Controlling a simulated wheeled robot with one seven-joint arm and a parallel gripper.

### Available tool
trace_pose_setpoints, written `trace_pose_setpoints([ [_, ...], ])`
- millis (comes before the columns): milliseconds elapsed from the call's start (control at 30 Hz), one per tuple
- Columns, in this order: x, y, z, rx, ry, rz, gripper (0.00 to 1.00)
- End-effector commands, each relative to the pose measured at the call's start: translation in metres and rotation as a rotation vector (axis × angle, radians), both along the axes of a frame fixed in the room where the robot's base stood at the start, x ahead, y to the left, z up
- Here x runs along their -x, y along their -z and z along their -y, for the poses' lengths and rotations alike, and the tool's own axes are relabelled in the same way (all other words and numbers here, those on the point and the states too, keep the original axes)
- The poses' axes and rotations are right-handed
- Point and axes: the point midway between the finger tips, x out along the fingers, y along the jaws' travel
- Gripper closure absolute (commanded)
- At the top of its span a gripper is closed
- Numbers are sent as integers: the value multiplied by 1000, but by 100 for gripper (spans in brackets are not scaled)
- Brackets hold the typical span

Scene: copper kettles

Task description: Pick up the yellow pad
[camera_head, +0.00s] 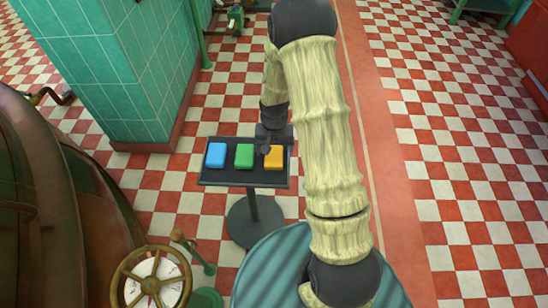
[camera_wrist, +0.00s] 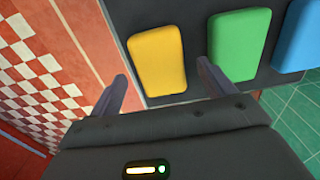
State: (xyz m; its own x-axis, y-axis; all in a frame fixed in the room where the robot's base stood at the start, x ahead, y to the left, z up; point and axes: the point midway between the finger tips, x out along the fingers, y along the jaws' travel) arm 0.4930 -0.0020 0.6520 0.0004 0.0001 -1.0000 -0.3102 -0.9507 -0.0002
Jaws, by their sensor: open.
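The yellow pad (camera_head: 273,159) lies at the right end of a small dark stand top, in a row with a green pad and a blue pad. In the wrist view the yellow pad (camera_wrist: 157,60) lies ahead of my gripper, between the lines of its two fingers. My gripper (camera_wrist: 162,85) is open and empty, with one fingertip left of the yellow pad and the other near the gap beside the green pad. In the head view my gripper (camera_head: 264,146) is small and dark, at the yellow pad's upper left. I cannot tell its height above the pad.
The green pad (camera_head: 244,156) sits close left of the yellow one, and the blue pad (camera_head: 215,155) is farther left. The stand top (camera_head: 225,181) is small. A teal tiled pillar (camera_head: 120,70) stands behind left. A brass handwheel (camera_head: 151,281) and copper kettle (camera_head: 62,220) are at left.

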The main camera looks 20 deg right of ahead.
Motion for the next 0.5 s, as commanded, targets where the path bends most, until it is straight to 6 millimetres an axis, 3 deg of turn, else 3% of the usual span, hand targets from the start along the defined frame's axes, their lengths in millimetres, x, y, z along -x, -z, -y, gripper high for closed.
trace_pose_setpoints([
  [133, 0, 21, -1, 0, -2, -2, 18],
  [500, 0, 24, -1, 0, -1, 0, 18],
])
